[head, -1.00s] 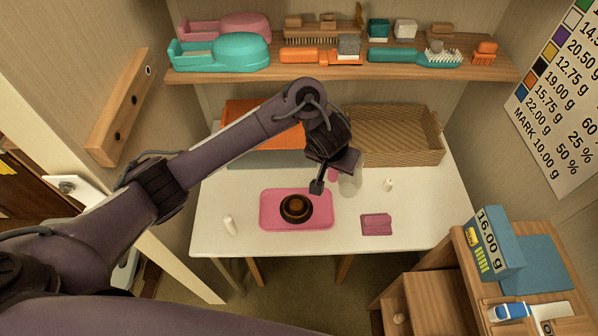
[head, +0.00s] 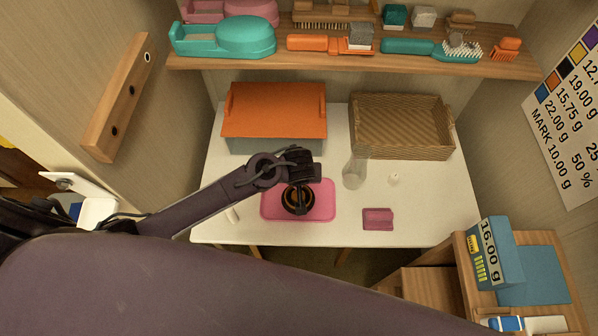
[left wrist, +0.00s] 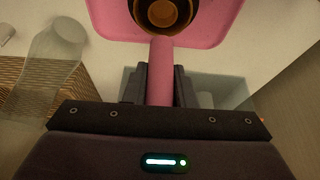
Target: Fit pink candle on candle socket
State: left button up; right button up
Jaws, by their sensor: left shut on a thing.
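The pink candle (left wrist: 160,72) is held between the fingers of my left gripper (left wrist: 160,88) in the left wrist view. Its far end points at the dark round candle socket (left wrist: 168,12) and appears close to its rim; I cannot tell if they touch. In the head view the socket (head: 297,204) sits on a pink tray (head: 325,203). My left gripper (head: 300,184) is over the far side of the socket and partly hides it. The candle cannot be made out in the head view. My right gripper is not in view.
A clear glass jar (head: 354,173) and a small white candle (head: 394,179) stand right of the tray. A pink block (head: 378,218) lies near the front edge. An orange-lidded box (head: 275,112) and a wicker basket (head: 402,140) stand behind. Another white candle (head: 232,215) is at left.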

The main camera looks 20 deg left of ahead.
pick_arm(q)
jog(key=shift+r, duration=0.1)
jog(key=shift+s+p, duration=0.15)
jog(key=shift+p, duration=0.15)
notch_tip(320, 180, down, 5)
jog(key=b, duration=0.3)
jog(key=shift+r, duration=0.2)
jog(key=shift+f+b, duration=0.5)
jog(key=shift+f, duration=0.6)
jog(key=shift+f, duration=0.25)
jog(key=shift+s, duration=0.1)
dwell(0.8)
jog(key=o, duration=1.1)
jog(key=shift+f, duration=0.1)
jog(key=shift+c, duration=0.2)
